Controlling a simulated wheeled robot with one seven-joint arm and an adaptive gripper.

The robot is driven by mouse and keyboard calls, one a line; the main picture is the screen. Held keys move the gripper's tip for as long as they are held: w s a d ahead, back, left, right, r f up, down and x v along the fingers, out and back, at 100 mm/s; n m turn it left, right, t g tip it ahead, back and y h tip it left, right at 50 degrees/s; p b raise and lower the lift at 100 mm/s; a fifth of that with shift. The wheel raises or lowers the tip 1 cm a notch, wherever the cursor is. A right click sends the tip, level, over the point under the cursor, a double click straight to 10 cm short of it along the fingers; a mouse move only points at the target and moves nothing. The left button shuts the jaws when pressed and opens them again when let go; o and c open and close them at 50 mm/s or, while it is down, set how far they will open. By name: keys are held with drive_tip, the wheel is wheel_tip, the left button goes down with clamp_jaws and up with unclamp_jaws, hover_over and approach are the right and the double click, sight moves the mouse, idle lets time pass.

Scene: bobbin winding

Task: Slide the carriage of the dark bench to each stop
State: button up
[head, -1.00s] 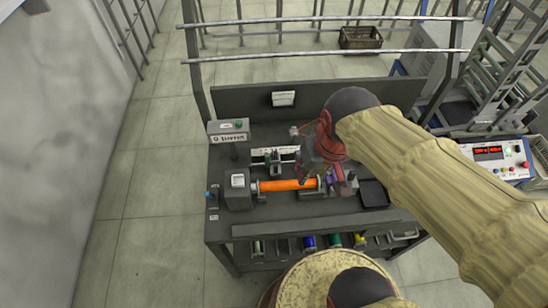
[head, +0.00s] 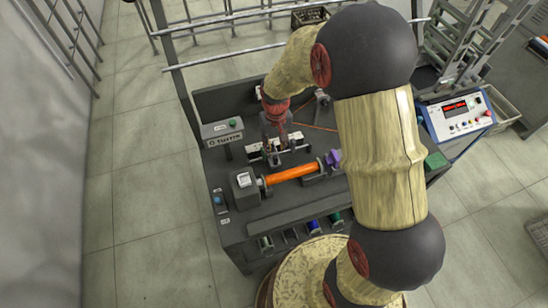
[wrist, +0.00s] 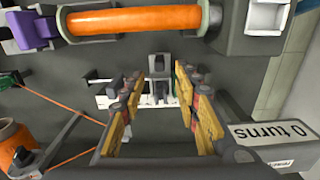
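The dark bench (head: 222,190) stands in front of me in the head view. On it, a white scale strip (wrist: 108,102) runs behind an orange bobbin (head: 292,173), which also shows at the top of the wrist view (wrist: 135,22). The carriage, a small dark block (wrist: 160,91), sits on the strip in the wrist view. My gripper (wrist: 160,82) is open, with one yellow-padded finger on each side of this block and gaps visible. In the head view my gripper (head: 275,148) is over the strip and partly hides the carriage.
A counter box (head: 222,132) reading "0 turns" stands at the left; it is close to my right finger in the wrist view (wrist: 270,130). Orange wire (wrist: 50,85) runs from a spool (wrist: 15,145) at lower left. A purple block (head: 333,159) adjoins the bobbin's right end.

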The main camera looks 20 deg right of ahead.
sight(275, 157)
wheel_tip(275, 157, down, 7)
drive_tip(key=shift+f+b, duration=0.2)
drive_tip(key=shift+b, duration=0.45)
drive_tip(key=shift+c, duration=0.4)
drive_tip(key=c, duration=0.7)
clamp_jaws()
